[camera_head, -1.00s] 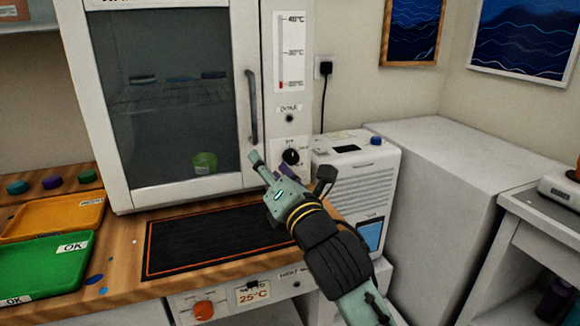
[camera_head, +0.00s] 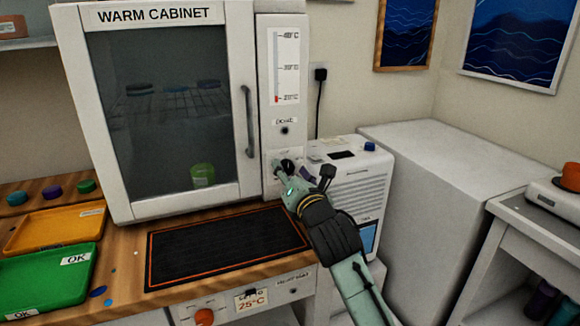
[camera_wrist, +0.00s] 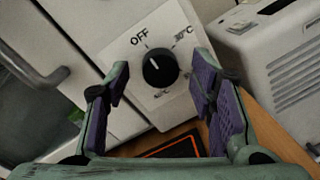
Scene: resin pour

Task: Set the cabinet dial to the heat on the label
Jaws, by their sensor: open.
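The white warm cabinet (camera_head: 160,208) stands at the back of the bench. Its black dial (camera_wrist: 160,68) shows between my fingers in the wrist view, with OFF at upper left and 30°C at upper right. The lower mark is hard to read. The dial's white line appears to point towards OFF. In the head view the dial (camera_head: 288,165) is partly behind my gripper (camera_head: 300,172). My gripper (camera_wrist: 160,75) is open and empty, one finger on each side of the dial, not touching it. A label (camera_head: 252,299) on the bench front reads 25°C.
The cabinet's scale (camera_head: 276,68) has red only at its bottom. A door handle (camera_head: 249,120) is left of the dial, and a white appliance (camera_head: 350,185) is close on the right. A dark mat (camera_head: 225,245) lies below. An orange knob (camera_head: 204,316) is by the label.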

